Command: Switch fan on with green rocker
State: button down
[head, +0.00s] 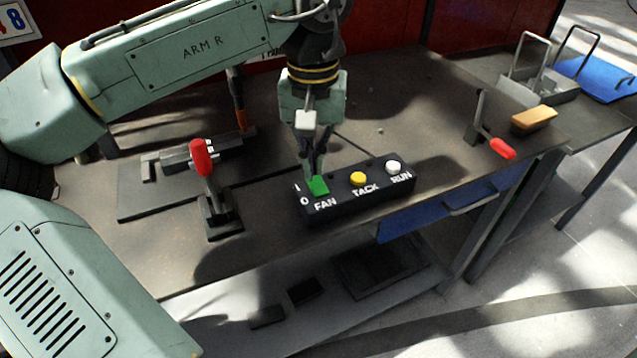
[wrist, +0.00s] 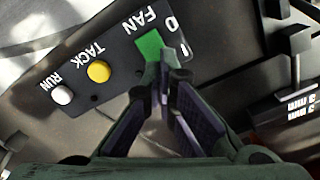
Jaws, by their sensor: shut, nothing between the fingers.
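The green rocker (head: 318,186) sits at the left end of a black control box (head: 360,201), above the label FAN and beside the marks I and 0. My gripper (head: 317,178) points down with its fingertips together at the rocker's far edge, on the I side. In the wrist view the shut fingertips (wrist: 166,60) overlap the edge of the green rocker (wrist: 148,47) nearest the I mark. The fingers appear to touch it, but contact is not certain. Nothing is held. I cannot tell which way the rocker is tilted.
The box also carries a yellow TACK button (head: 358,179) and a white RUN button (head: 393,167). A red-handled lever (head: 202,160) stands left of the box. Another red-handled lever (head: 500,147) and a wood-topped brush or block (head: 534,119) lie at the right.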

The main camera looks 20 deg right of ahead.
aim_at(315, 180)
jog(key=shift+f+b, duration=0.5)
jog(key=shift+f, duration=0.5)
dwell(0.3)
notch_tip(315, 180, up, 7)
jog(key=p, duration=0.7)
jog(key=shift+r, duration=0.1)
jog(key=shift+s, duration=0.15)
dwell(0.4)
